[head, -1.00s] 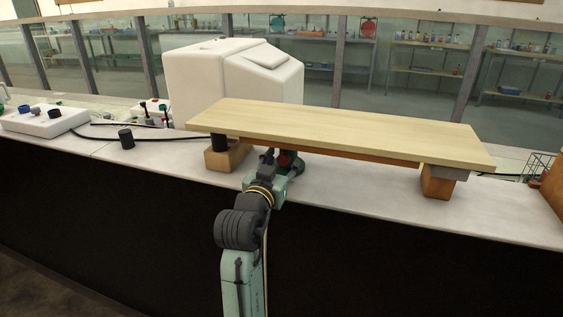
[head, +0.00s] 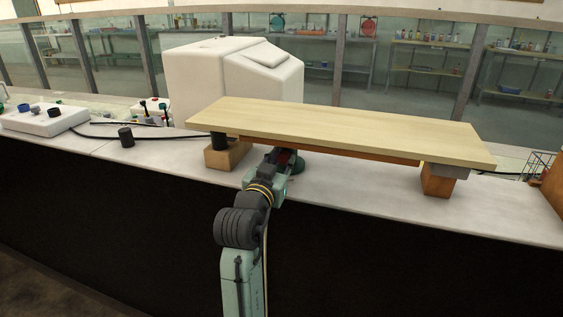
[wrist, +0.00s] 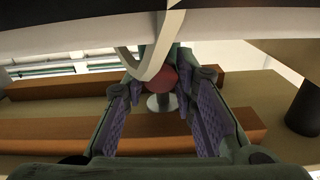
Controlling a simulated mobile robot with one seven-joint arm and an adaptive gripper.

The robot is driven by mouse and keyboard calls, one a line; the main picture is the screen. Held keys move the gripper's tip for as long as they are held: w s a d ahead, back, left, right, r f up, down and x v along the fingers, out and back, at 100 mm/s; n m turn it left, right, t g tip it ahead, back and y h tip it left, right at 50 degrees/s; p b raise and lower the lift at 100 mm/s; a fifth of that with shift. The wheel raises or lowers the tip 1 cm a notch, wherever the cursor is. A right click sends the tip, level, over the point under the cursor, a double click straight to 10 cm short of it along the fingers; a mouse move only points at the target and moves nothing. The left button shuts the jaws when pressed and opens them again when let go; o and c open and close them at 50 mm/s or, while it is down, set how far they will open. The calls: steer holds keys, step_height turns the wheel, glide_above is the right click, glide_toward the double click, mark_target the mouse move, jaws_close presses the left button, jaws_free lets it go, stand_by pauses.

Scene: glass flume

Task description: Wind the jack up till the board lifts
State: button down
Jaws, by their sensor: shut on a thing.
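The pale wooden board (head: 340,132) spans the counter, its left end over a black cylinder (head: 218,141) on a wooden block and its right end over a grey piece on another block. The jack (head: 298,165) stands under the board, left of its middle, mostly hidden by the board and my arm. In the wrist view its red knob (wrist: 160,82) sits between the purple-padded fingers of my gripper (wrist: 160,95), which is shut on it. In the head view my gripper (head: 280,162) is largely hidden. I cannot tell whether the jack's top touches the board.
A white box-shaped machine (head: 225,80) stands behind the board. A control box with knobs (head: 42,119), a cable and a small black cylinder (head: 126,137) are on the left of the counter (head: 350,200). Brown battens (wrist: 100,132) run under the board. A wire basket (head: 538,165) is at far right.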

steer(key=shift+f, duration=0.1)
steer(key=m+b, duration=0.3)
steer(key=shift+f, duration=0.1)
steer(key=m+b, duration=0.3)
steer(key=shift+m+b, duration=0.3)
steer(key=shift+m, duration=0.1)
steer(key=m+b, duration=0.5)
steer(key=m, duration=0.1)
steer(key=m+b, duration=0.4)
steer(key=m, duration=0.2)
steer(key=shift+m+b, duration=0.3)
steer(key=shift+b, duration=0.1)
steer(key=m+b, duration=0.3)
steer(key=m, duration=0.3)
steer(key=c, duration=1.3)
jaws_free()
steer(key=shift+r, duration=0.2)
